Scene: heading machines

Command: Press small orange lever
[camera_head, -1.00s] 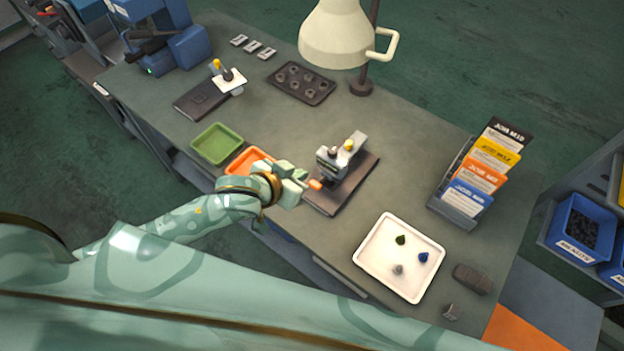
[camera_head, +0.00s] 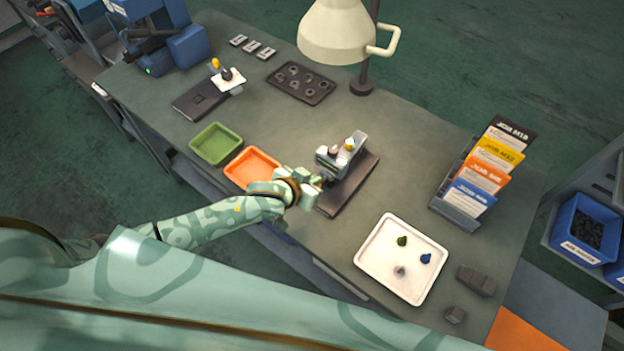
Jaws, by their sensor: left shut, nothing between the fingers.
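A small heading machine (camera_head: 341,158) with a pale head and a yellow knob stands on a dark base plate (camera_head: 352,186) in the middle of the table. Its small orange lever pointed to the front left in the earlier picture. Now I cannot make the lever out; my left gripper covers that spot. My left gripper (camera_head: 315,181) is shut and empty, with its fingertips at the machine's front left side. I cannot tell whether they touch the lever. My right gripper is not in view.
An orange tray (camera_head: 252,168) and a green tray (camera_head: 216,144) lie left of the machine. A white tray (camera_head: 378,268) with small pieces is at the front right. A lamp (camera_head: 337,32) stands behind, and a card rack (camera_head: 458,207) is at the right.

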